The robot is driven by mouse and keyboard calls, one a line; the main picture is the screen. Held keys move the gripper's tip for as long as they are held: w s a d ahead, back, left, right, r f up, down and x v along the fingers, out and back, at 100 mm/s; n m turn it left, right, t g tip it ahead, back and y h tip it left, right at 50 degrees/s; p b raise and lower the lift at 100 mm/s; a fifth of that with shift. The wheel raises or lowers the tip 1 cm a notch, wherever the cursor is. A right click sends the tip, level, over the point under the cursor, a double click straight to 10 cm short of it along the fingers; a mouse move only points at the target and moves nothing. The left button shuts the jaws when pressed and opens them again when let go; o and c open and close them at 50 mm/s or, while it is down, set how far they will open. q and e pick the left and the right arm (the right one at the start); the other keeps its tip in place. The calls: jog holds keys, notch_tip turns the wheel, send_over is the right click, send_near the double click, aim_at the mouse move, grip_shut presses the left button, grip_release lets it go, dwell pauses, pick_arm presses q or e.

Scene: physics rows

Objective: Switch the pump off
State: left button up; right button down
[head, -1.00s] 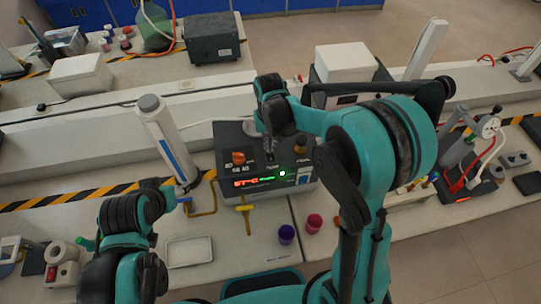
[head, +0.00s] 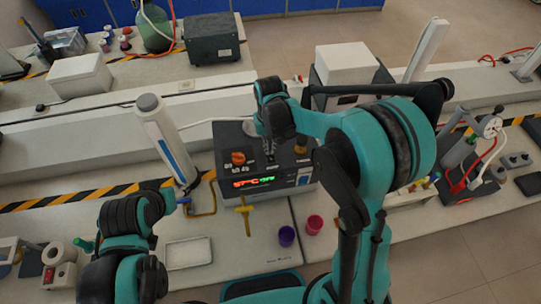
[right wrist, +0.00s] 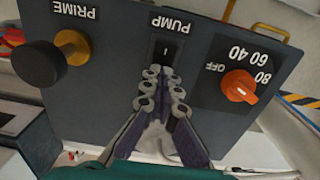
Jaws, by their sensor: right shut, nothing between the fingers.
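The dark pump unit (head: 228,172) stands on the bench in the head view, its front display (head: 253,182) lit red and green. In the right wrist view its top panel shows a small black rocker switch (right wrist: 167,51) under the label PUMP, with a pale mark on it. My right gripper (head: 270,156) is over this panel, and in the wrist view its fingers (right wrist: 163,84) are shut and empty, tips beside the switch. I cannot tell whether they touch it. My left arm is at the lower left, its gripper (head: 184,204) small and partly hidden.
In the wrist view an orange dial (right wrist: 238,86) is right of the switch and a black PRIME knob (right wrist: 40,63) left. A white column (head: 165,138) stands left of the unit.

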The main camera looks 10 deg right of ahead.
jog(key=shift+r+p, duration=2.3)
jog(key=shift+r, duration=1.2)
jog(key=s+d+f+t+b, duration=0.3)
jog(key=s+f+b, duration=0.2)
jog(key=s+b, duration=0.3)
jog(key=s+d+f+t+b, duration=0.4)
jog(key=s+f+b, duration=0.2)
jog(key=b, duration=0.5)
jog(key=shift+s+b, duration=0.4)
jog(key=shift+s, duration=0.85)
jog(key=shift+r, duration=0.1)
